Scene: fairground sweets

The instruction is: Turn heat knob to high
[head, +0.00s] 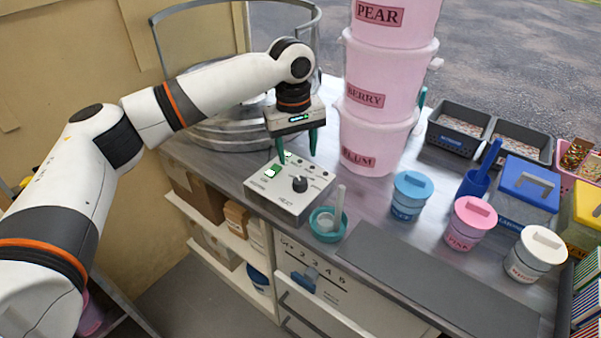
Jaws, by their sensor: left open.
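The heat control box (288,205) is a light grey box with a sloped top near the front left of the metal counter. Its black round heat knob (300,184) sits on the top face; the mark it points to is too small to read. My right gripper is not in view.
Stacked pink tubs (380,90) stand close to the right of my left gripper. A round metal machine (225,130) is behind the box. A teal cup (328,224) with a white handle stands right beside the box's front. Blue, pink and white lidded jars stand further right.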

